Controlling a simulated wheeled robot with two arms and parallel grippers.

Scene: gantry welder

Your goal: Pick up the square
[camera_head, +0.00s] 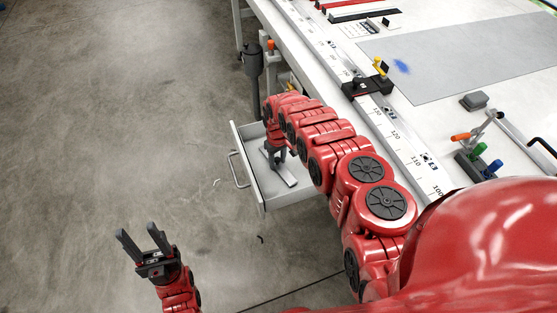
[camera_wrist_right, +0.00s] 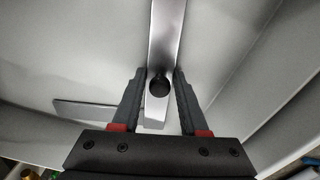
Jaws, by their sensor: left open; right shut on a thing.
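The square (camera_head: 288,178) is a light grey metal piece in the open drawer, partly hidden by my right gripper in the head view. In the right wrist view the square (camera_wrist_right: 167,40) shows as a long metal bar with a round dark spot, and a flat part reaches left near the drawer floor. My right gripper (camera_head: 275,157) is down in the drawer, its fingers (camera_wrist_right: 160,85) shut on the bar from both sides. My left gripper (camera_head: 143,240) is open and empty over the floor at lower left.
The drawer (camera_head: 246,168) is pulled out from under the white worktable (camera_head: 412,130), its handle facing left. The table holds a ruler edge, a black clamp (camera_head: 367,86), a grey block (camera_head: 474,101) and hand tools. The floor at left is clear.

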